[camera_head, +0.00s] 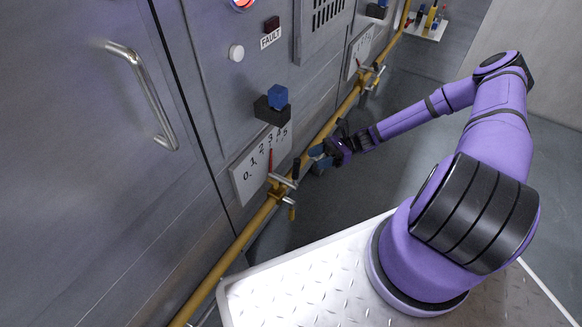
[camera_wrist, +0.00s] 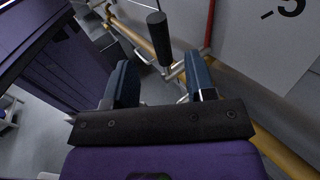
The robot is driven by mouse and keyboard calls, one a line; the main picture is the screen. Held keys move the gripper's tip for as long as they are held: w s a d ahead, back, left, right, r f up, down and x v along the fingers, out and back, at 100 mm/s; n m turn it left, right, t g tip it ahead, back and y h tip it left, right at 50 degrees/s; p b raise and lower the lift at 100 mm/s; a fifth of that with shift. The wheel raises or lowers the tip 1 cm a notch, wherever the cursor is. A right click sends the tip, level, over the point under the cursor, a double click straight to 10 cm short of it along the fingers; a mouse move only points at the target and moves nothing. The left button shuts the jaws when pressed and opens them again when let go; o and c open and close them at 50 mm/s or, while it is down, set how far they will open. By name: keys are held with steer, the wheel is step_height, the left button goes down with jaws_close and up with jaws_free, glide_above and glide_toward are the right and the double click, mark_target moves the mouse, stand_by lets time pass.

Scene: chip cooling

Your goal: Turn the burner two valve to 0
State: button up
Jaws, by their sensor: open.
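The near valve (camera_head: 281,181) sits on a yellow pipe, in front of a white dial plate (camera_head: 241,184) numbered 0 to 5. Its red pointer (camera_head: 270,161) stands nearly upright, towards about 3. Its black handle grip (camera_head: 296,168) sticks out to the right. My gripper (camera_head: 318,158) is open just right of this grip. In the wrist view, the black grip (camera_wrist: 160,38) lies ahead of and between the two blue fingers of my gripper (camera_wrist: 160,82), apart from both. The red pointer (camera_wrist: 210,25) is beyond the right finger. No burner number is readable.
A second valve (camera_head: 371,75) with its own dial plate (camera_head: 360,50) is farther along the yellow pipe (camera_head: 235,252). A black box with a blue block (camera_head: 278,97) is above the near dial. A cabinet handle (camera_head: 146,96) is at left. Open floor (camera_head: 372,180) lies right of the pipe.

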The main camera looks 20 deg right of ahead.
steer(key=a, duration=0.9)
steer(key=shift+s+a, duration=0.25)
steer(key=shift+a, duration=0.1)
jaws_close()
